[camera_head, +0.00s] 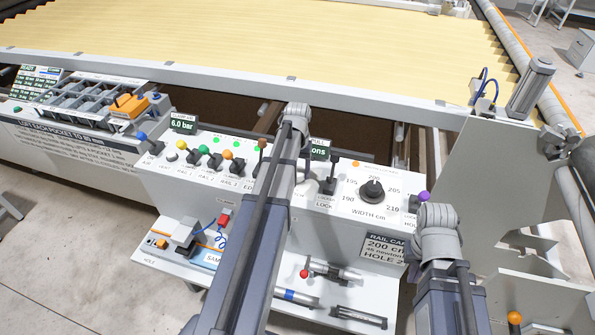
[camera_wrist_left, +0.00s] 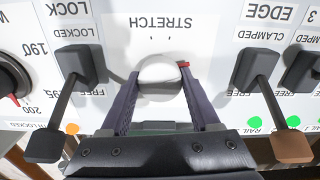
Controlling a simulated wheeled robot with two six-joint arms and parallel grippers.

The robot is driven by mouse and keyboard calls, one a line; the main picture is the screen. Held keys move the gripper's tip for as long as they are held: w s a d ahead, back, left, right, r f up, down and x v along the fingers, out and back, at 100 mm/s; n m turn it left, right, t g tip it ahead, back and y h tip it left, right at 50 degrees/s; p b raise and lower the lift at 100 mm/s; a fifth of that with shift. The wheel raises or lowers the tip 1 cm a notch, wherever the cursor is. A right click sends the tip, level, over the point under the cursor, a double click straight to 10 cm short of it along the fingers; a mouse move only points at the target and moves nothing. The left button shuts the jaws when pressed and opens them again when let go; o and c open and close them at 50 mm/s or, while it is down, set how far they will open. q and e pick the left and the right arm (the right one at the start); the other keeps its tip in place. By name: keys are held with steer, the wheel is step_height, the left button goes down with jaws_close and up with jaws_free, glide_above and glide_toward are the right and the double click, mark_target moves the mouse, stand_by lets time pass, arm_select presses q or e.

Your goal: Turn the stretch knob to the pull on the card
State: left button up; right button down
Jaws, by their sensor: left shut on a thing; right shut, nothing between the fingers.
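In the left wrist view the round pale stretch knob (camera_wrist_left: 158,70) sits under the upside-down word STRETCH. My left gripper (camera_wrist_left: 160,88) is shut on it, one finger on each side. A small red mark shows at the knob's right edge. In the head view my left arm hides the knob and most of the pull display (camera_head: 319,150), whose visible end reads "ons". The rail card (camera_head: 385,247) on the front panel reads 200 cm, what looks like 45 newtons, and HOLE 2, its right edge cut off by my right arm. My right gripper's fingers are hidden.
A lock lever (camera_wrist_left: 80,85) and an edge clamp lever (camera_wrist_left: 265,85) flank the knob closely. A black width knob (camera_head: 373,191) points near 200. Several coloured levers stand left of my arm. A purple-topped lever (camera_head: 424,197) is close to my right wrist. A shelf below holds tools.

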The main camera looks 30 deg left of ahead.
arm_select(q)
steer(key=shift+m, duration=0.5)
steer(key=o, duration=1.4)
steer(key=shift+c, duration=0.2)
step_height(320, 180, up, 8)
steer(key=p, duration=0.8)
steer(key=shift+f, duration=0.1)
